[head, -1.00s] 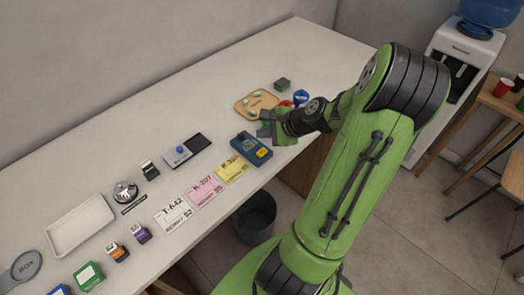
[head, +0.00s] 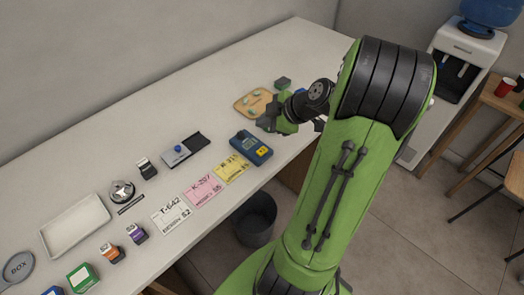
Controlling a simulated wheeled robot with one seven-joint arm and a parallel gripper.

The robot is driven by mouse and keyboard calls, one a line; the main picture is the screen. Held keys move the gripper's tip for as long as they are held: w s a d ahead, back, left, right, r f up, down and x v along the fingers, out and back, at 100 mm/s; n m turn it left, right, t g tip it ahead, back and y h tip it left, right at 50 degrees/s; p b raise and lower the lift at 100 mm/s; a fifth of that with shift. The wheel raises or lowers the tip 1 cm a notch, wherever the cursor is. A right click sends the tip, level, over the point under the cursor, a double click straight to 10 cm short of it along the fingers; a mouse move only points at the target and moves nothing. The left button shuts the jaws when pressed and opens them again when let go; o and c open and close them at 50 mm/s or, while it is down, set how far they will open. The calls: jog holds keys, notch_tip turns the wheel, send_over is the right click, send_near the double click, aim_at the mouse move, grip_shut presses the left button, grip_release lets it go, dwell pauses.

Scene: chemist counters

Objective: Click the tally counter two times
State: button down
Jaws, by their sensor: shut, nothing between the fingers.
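A small silver round thing (head: 122,192) with dark parts stands on the left half of the counter; it may be the tally counter or a bell, too small to tell. A small black-and-white thing (head: 147,167) stands just behind it to the right. My gripper (head: 267,120) is shut and empty, held above the counter's right part, between the wooden tray and the blue handheld device. It is well to the right of the silver thing and touches nothing that I can see.
Around it on the counter (head: 130,125) are a wooden tray (head: 241,107), a blue handheld device (head: 251,148), a flat device with a blue knob (head: 180,149), price cards (head: 203,190), small boxes (head: 82,277) and a white tray (head: 75,225). The rear of the counter is clear.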

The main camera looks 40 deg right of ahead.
aim_at(264, 152)
jog(key=shift+r+n, duration=0.1)
jog(key=shift+n, duration=0.7)
notch_tip(264, 152, down, 9)
jog(key=b, duration=0.6)
jog(key=shift+r, duration=0.15)
dwell(1.3)
jog(key=shift+f+b, duration=0.5)
jog(key=shift+b, duration=0.35)
jog(key=shift+f+b, duration=0.4)
jog(key=shift+b, duration=0.1)
dwell(0.5)
jog(key=shift+r+p, duration=0.4)
jog(key=shift+r, duration=0.45)
